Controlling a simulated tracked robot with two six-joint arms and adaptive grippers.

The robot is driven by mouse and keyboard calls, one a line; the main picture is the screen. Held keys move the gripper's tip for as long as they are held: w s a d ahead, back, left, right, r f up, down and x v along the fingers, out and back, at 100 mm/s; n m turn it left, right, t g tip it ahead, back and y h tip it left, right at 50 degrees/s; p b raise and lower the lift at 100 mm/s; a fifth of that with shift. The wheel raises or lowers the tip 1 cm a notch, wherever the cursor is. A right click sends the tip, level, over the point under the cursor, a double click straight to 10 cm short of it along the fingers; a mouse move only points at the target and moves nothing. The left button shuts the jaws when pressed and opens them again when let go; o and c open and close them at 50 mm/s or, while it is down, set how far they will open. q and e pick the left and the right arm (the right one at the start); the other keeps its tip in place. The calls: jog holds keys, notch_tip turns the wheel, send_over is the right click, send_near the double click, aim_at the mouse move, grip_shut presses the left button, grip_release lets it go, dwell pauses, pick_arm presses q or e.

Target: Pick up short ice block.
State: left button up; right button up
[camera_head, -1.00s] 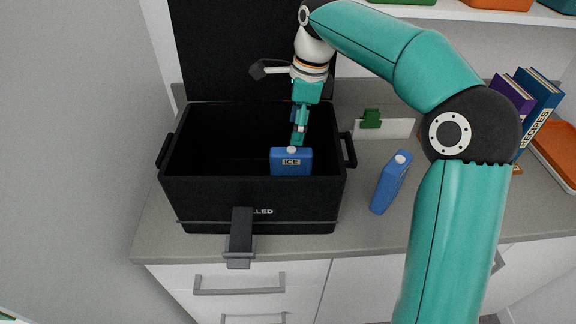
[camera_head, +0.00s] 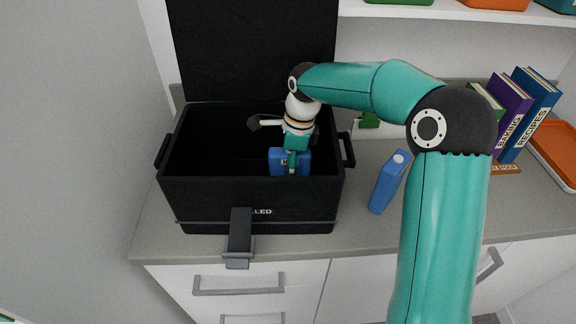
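A blue ice block (camera_head: 275,161) with an ICE label is inside the black cooler box (camera_head: 205,201), near its right side. I cannot tell surely which is the short one. My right gripper (camera_head: 292,165) reaches down into the cooler and overlaps the labelled block, hiding its cap and most of its label. Its fingers are too small and covered to show whether they are open or touching the block. My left gripper is not in view.
The cooler's lid (camera_head: 250,50) stands open behind. Upright books (camera_head: 525,110) and an orange tray (camera_head: 556,150) are at the right. The front counter (camera_head: 350,238) is clear.

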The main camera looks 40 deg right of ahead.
grip_shut()
dwell(0.3)
